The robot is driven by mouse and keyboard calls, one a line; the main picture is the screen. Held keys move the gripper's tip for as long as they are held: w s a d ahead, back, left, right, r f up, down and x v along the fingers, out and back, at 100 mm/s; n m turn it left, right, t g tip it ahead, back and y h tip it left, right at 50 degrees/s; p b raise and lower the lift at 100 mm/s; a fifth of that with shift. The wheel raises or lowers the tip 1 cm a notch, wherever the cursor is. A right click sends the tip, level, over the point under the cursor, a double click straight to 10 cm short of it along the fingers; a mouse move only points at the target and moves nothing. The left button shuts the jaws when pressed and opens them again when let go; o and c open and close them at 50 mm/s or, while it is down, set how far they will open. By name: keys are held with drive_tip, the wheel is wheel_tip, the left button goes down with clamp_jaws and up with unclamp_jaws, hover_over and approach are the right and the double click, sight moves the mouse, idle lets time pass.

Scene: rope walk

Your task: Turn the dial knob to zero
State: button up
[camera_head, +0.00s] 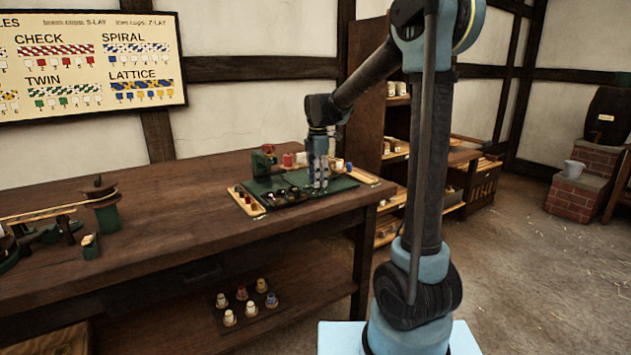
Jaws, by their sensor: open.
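A green machine (262,187) with dark round parts stands on the wooden workbench, near its right end. My gripper (318,186) points straight down over the right part of this machine. It is small in the picture, its jaws are open, and I cannot tell whether it touches anything. I cannot make out the dial knob for certain. It may be among the small parts on the machine, partly behind my gripper, and no dial reading shows.
The workbench (185,215) carries another green device (103,212) at left. A light wooden strip with small pieces (247,200) lies along the machine's left side. Bobbins (241,293) sit on the lower shelf. Shelving (398,148) stands behind my arm.

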drive_tip(key=shift+f, duration=0.45)
